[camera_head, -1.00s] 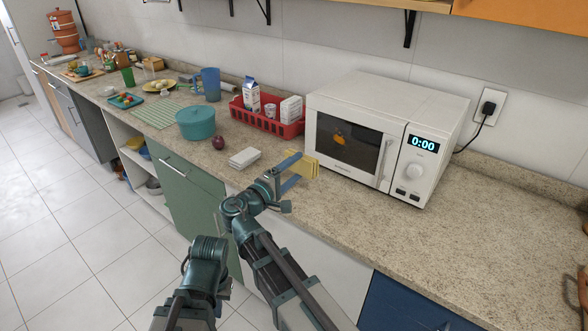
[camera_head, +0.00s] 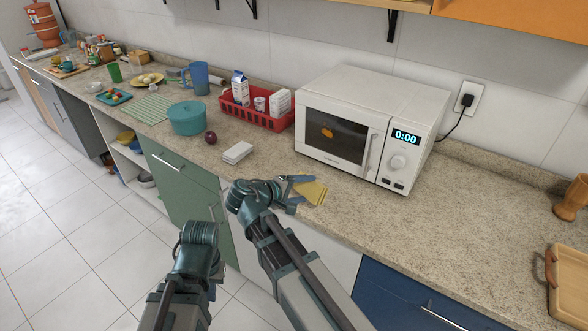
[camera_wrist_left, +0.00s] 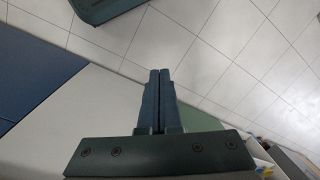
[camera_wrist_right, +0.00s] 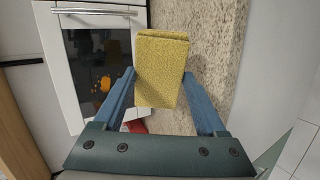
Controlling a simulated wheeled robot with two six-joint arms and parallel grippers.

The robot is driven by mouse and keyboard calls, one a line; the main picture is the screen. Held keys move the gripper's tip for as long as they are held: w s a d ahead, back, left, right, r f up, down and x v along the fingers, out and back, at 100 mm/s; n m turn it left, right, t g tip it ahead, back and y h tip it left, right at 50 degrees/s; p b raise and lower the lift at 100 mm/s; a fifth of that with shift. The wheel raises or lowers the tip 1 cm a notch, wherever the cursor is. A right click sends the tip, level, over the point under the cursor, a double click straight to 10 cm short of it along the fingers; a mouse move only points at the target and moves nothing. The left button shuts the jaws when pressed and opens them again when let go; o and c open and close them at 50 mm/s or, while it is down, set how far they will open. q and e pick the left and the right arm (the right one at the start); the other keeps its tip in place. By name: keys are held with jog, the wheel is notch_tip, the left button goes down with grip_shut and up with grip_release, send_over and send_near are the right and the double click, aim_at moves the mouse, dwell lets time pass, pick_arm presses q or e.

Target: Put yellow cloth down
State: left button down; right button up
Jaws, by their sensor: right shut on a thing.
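The yellow cloth (camera_head: 313,192), a folded pad, is held between the blue fingers of my right gripper (camera_head: 298,188), which is shut on it. It is low over the counter's front edge, in front of the microwave. I cannot tell whether it touches the counter. In the right wrist view the cloth (camera_wrist_right: 162,70) sits between both fingers, with the countertop and microwave behind it. My left gripper (camera_wrist_left: 160,75) is shut and empty in the left wrist view, with floor tiles behind it. In the head view its fingers are hidden by my arm.
The microwave (camera_head: 368,126) stands behind the cloth. A white block (camera_head: 237,152), a dark red onion-like item (camera_head: 211,138), a teal pot (camera_head: 187,118) and a red basket (camera_head: 257,115) are to the left. The counter (camera_head: 440,225) to the right is clear up to a wooden board (camera_head: 568,285).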

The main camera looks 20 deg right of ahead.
jog(key=s+a+m+g+y+p, duration=0.4)
jog(key=s+a+y+p, duration=0.3)
jog(key=s+y+p, duration=0.3)
jog(key=s+g+y, duration=0.1)
jog(key=s, duration=0.2)
jog(key=shift+s+a+m+p, duration=0.15)
jog(key=shift+a+m+p, duration=0.2)
jog(key=shift+m, duration=0.05)
